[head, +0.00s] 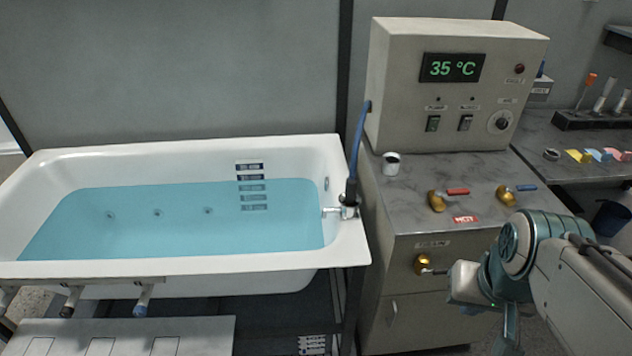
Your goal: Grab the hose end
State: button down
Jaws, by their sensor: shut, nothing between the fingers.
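A blue hose (358,140) runs from the left side of the control box down to the right rim of the bathtub (334,152). Its lower end is in a dark fitting (350,192) beside a small metal spout on the rim. Several short pipe-like pieces with tips, one of them blue (140,309), hang under the tub's front edge. I cannot tell which of these is the hose end. My gripper (458,284) is at the lower right in front of the cabinet, shut and empty, right of and below the dark fitting. Its fingertips are hard to make out.
The control box (398,85) reads 35 °C and stands on a grey counter. A white cup (391,164), a red-handled valve (440,199) and a blue-handled valve (508,195) are on the counter. A brass drain valve (422,263) projects from the cabinet close to my gripper.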

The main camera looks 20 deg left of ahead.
aim_at(350, 182)
jog(key=u, duration=0.65)
jog(key=i, duration=0.85)
